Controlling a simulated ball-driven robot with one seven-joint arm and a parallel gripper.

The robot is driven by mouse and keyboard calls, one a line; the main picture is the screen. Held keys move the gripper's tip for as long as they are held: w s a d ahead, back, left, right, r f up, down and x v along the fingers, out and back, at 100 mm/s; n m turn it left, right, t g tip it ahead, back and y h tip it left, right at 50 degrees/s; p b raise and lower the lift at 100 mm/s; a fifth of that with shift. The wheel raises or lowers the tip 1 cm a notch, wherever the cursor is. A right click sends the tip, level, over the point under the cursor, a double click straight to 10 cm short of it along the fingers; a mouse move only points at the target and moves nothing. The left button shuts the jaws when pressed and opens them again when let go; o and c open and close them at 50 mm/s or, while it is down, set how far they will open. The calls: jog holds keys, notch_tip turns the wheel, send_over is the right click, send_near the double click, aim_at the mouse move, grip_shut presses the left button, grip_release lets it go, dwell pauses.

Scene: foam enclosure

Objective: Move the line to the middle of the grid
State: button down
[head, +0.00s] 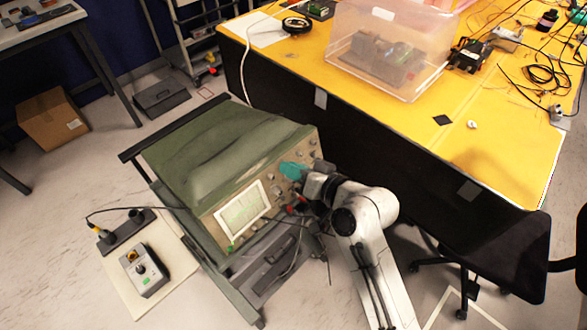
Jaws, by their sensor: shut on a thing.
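A green oscilloscope (225,150) stands on a dark cart, its front panel facing right and toward me. Its pale lit screen (243,210) carries a faint grid; the line on it is too small to make out. Knobs (311,143) show on the panel right of the screen. My gripper (291,171), with teal fingers, is at the panel just right of the screen's upper corner. It is shut on what seems to be a panel knob, which the fingers hide. My arm comes up from the lower right and covers part of the panel's lower right.
A yellow table (500,125) with a clear plastic box (390,50) and cables stands behind my arm. A grey control box (145,269) and a power strip (126,230) lie left of the oscilloscope. A black chair (515,260) is at the right.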

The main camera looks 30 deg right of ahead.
jog(key=c, duration=1.1)
grip_release()
jog(key=shift+s, duration=0.15)
jog(key=b+v, duration=0.1)
jog(key=v, duration=0.9)
jog(key=shift+s+d+r+b, duration=0.1)
jog(key=shift+s+r+b, duration=0.1)
jog(key=shift+s+b, duration=0.1)
jog(key=s+f+n+g+h, duration=0.1)
jog(key=s+f+n+g, duration=0.1)
jog(key=s+f+g, duration=0.65)
jog(key=s+d+f+g+h, duration=0.1)
jog(key=s+f, duration=0.1)
jog(key=s, duration=0.1)
jog(key=s+d+f+n+g+h, duration=0.1)
jog(key=s+f+g, duration=0.1)
jog(key=s+f, duration=0.1)
jog(key=s+d+f+g+h, duration=0.1)
jog(key=s+f+h, duration=0.1)
jog(key=s, duration=0.3)
jog(key=shift+s+d+f+n, duration=0.1)
jog(key=shift+d+f+n, duration=0.05)
jog(key=shift+d+n, duration=0.2)
